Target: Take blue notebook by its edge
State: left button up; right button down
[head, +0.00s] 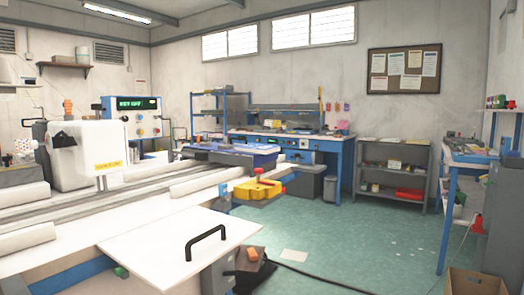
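I cannot make out a blue notebook for certain. A dark blue flat thing (245,157) lies at the far end of the long white machine table, with small items on it; it is too small to tell what it is. Other small blue items lie on the side bench (470,158) at the right, also unclear. Neither of my grippers shows in the head view.
A white panel with a black handle (206,241) stands out at the near end of the machine table. A yellow clamp-like device (258,190) is on its right side. Green floor (345,235) is open at centre right. A cardboard box (474,283) and a black cable lie there.

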aim_at(251, 148)
jog(key=i+l, duration=0.25)
jog(key=i, duration=0.2)
jog(key=i+l+u, duration=0.15)
jog(key=i, duration=0.25)
jog(key=i+l, duration=0.35)
jog(key=i+u, duration=0.2)
jog(key=u, duration=1.35)
